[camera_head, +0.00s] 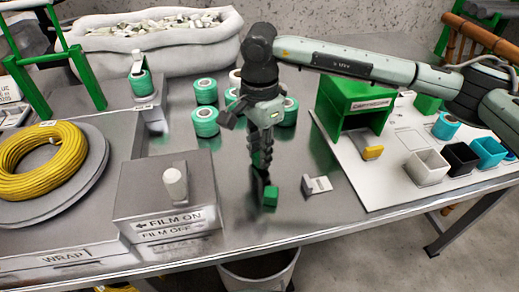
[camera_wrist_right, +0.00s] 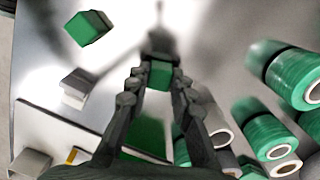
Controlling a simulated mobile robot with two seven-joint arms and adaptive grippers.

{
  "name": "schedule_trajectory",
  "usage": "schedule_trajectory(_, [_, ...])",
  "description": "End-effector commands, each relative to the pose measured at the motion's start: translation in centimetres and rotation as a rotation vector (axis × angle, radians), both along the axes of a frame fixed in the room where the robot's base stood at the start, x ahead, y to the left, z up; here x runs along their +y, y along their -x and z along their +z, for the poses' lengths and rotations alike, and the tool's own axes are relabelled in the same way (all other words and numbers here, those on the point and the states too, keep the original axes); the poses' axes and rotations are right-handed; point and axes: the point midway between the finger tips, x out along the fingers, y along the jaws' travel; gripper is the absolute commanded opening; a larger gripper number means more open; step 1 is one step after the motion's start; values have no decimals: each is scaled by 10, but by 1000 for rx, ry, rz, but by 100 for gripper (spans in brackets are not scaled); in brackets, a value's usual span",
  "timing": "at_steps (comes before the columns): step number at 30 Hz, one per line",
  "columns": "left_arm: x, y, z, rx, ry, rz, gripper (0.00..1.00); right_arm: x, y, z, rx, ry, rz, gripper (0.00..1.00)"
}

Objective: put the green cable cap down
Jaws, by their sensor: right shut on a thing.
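My right gripper (camera_head: 266,172) reaches down over the middle of the table. In the right wrist view its fingers (camera_wrist_right: 158,72) are shut on a small green piece, the green cable cap (camera_wrist_right: 160,76). In the head view the fingers largely hide this cap, and its exact height above the table cannot be told. A separate green block (camera_head: 270,198) shows just below the fingertips in the head view. In the wrist view this block (camera_wrist_right: 88,28) lies on the table, apart from the fingers. My left gripper is not in view.
A grey block with a white label (camera_head: 318,185) lies just right of the gripper. Several green rolls (camera_head: 205,121) stand behind. A green housing (camera_head: 350,103) and small bins (camera_head: 427,168) are on the white board at right. The film switch box (camera_head: 165,195) stands at left.

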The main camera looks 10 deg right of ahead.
Motion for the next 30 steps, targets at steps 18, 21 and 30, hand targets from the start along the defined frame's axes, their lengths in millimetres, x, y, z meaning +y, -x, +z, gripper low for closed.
schedule_trajectory(18, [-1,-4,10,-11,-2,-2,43,0,0,-2,0,0,0,43])
schedule_trajectory(21, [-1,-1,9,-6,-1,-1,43,0,0,-1,0,0,0,43])
schedule_trajectory(30, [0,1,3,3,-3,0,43,1,-2,42,-6,-1,-1,43])
